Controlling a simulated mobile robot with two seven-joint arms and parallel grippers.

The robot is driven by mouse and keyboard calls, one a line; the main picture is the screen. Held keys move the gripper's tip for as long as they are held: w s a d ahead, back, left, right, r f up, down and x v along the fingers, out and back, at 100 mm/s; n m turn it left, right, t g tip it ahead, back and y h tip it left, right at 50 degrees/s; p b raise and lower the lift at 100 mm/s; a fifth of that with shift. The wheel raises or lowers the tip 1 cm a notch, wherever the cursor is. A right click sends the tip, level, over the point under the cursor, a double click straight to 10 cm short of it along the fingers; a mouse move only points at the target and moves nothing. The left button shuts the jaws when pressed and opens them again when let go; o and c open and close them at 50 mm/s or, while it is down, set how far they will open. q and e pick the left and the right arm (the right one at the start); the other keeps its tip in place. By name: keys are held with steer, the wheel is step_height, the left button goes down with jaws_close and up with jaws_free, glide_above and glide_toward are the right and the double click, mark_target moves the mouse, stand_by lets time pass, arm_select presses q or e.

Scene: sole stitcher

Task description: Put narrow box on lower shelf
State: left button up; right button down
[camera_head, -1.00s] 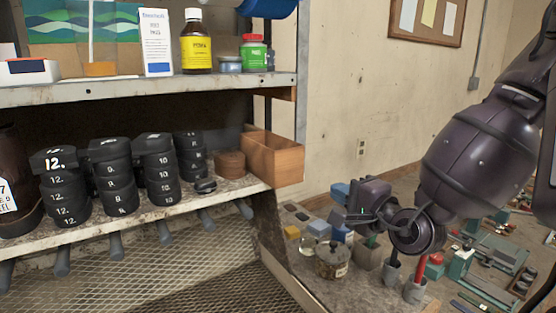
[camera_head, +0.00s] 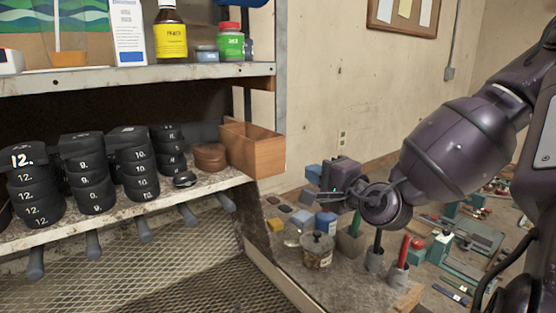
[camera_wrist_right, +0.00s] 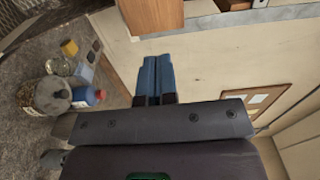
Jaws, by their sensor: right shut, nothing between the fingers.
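A narrow, open-topped wooden box (camera_head: 258,155) sits at the right end of the lower shelf (camera_head: 205,190), by the upright post. It looks empty, but its inside floor is hidden. My right gripper (camera_head: 320,192) is to the right of the box and lower, apart from it, above the cluttered bench. In the right wrist view, my right gripper's blue fingers (camera_wrist_right: 157,78) are together with nothing between them, and the wooden box (camera_wrist_right: 150,14) shows beyond them at the top edge. My left gripper is not in view.
Stacks of black numbered discs (camera_head: 85,170) and a brown round tin (camera_head: 210,156) fill the lower shelf left of the box. Bottles and a carton stand on the upper shelf (camera_head: 130,78). A glass jar (camera_head: 317,250) and tool holders crowd the bench below my right gripper.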

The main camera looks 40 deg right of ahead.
mark_target(272, 154)
steer(key=w+b, duration=0.1)
steer(key=w, duration=0.2)
steer(key=w+b, duration=0.1)
steer(key=w, duration=0.3)
steer(key=w+b, duration=0.2)
steer(key=w, duration=0.1)
steer(key=shift+w+d+f, duration=0.2)
steer(key=shift+w+d, duration=0.05)
steer(key=shift+d, duration=0.1)
steer(key=shift+w+d+r, duration=0.1)
steer(key=shift+w, duration=0.8)
